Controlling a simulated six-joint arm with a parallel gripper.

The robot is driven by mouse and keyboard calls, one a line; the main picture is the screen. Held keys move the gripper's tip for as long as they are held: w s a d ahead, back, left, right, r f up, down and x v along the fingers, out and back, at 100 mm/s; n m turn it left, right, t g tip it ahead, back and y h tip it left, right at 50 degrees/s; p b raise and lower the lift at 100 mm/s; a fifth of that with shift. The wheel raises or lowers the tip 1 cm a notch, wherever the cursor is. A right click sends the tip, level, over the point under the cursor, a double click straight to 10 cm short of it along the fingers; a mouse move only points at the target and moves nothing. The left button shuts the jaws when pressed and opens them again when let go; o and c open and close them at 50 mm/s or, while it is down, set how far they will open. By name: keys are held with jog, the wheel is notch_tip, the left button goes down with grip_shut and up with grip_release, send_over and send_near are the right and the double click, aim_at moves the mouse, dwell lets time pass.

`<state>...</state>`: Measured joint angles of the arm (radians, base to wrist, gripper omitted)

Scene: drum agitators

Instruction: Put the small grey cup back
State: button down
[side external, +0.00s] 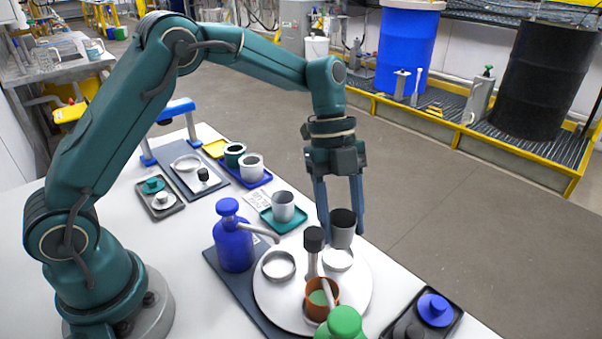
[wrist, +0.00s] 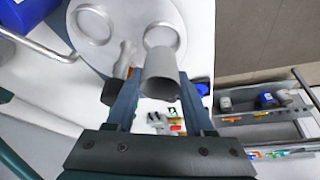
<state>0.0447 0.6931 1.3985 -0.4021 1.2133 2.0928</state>
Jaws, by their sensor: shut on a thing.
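My gripper (side external: 340,232) points down and is shut on a grey cup (side external: 342,230) with a dark inside. The cup is roughly upright over the right side of a round white turntable (side external: 300,322). It is at the back edge of a pale ring (side external: 338,261) on the turntable; I cannot tell if they touch. In the wrist view the same cup (wrist: 162,76) sits between the two fingers, next to the ring (wrist: 164,28). Another grey cup (side external: 283,206) stands on a teal tray (side external: 268,221).
The turntable also has an empty ring (side external: 278,265), a brown cup (side external: 322,298) with green contents and a black-topped post (side external: 313,240). A blue pump bottle (side external: 234,240) stands left and a green one (side external: 343,325) in front. A dark tray (side external: 452,325) lies front right.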

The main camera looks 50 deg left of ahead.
aim_at(340, 240)
jog(key=shift+f, duration=2)
jog(key=shift+c, duration=1.4)
grip_release()
jog(key=shift+f, duration=0.15)
jog(key=s+a+r+n+t+y, duration=0.1)
jog(key=a+r+n, duration=0.2)
jog(key=r, duration=0.4)
jog(key=s+a+r+n+t, duration=0.1)
jog(key=a+r+n, duration=0.1)
jog(key=r, duration=0.6)
jog(key=s+a+f+n+t+y, duration=0.1)
jog(key=s+a+n+t, duration=0.1)
jog(key=s+n, duration=0.5)
jog(key=s+a+f+n+t+y, duration=0.1)
jog(key=s+a+n+t+y, duration=0.1)
jog(key=s+n, duration=0.5)
jog(key=n+t, duration=0.1)
jog(key=n, duration=0.2)
jog(key=shift+f+n, duration=0.25)
jog(key=shift+n, duration=0.05)
